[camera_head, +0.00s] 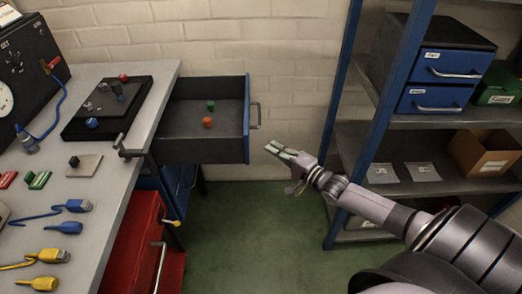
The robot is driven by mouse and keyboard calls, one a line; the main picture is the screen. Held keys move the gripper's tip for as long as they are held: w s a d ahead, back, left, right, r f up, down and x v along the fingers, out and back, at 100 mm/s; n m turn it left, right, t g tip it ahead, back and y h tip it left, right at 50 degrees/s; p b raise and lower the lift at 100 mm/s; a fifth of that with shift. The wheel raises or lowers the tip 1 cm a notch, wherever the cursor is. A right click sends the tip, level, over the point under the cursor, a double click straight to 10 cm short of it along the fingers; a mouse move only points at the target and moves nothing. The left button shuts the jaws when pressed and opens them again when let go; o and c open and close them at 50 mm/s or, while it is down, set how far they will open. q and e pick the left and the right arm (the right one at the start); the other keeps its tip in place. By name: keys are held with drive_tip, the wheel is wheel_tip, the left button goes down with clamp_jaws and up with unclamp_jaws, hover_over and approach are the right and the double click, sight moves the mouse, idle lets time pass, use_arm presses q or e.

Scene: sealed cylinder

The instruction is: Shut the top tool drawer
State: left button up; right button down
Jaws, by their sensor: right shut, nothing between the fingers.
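The top tool drawer (203,151) is pulled out to the right from under the workbench. Its inside is dark, and its blue front panel (247,118) carries a grey bar handle (255,116). A green piece (211,106) and an orange piece (207,123) lie in the drawer. My right gripper (277,150) is shut and empty, to the right of and a little below the drawer front, apart from it. My left gripper is not in view.
The workbench (118,155) at left holds cables, connectors and a black tray (107,107). A red cabinet (130,240) stands below it. A blue-framed shelf (370,125) with drawer boxes and a cardboard box (484,152) stands at right. Green floor (245,235) between is clear.

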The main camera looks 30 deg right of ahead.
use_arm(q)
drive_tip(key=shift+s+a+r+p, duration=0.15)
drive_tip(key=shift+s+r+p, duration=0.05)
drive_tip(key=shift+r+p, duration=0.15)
use_arm(e)
drive_tip(key=shift+w+a, duration=0.6)
drive_tip(key=shift+a, duration=0.3)
drive_tip(key=shift+w+a, duration=0.6)
drive_tip(key=shift+a, duration=0.25)
drive_tip(key=shift+a, duration=0.1)
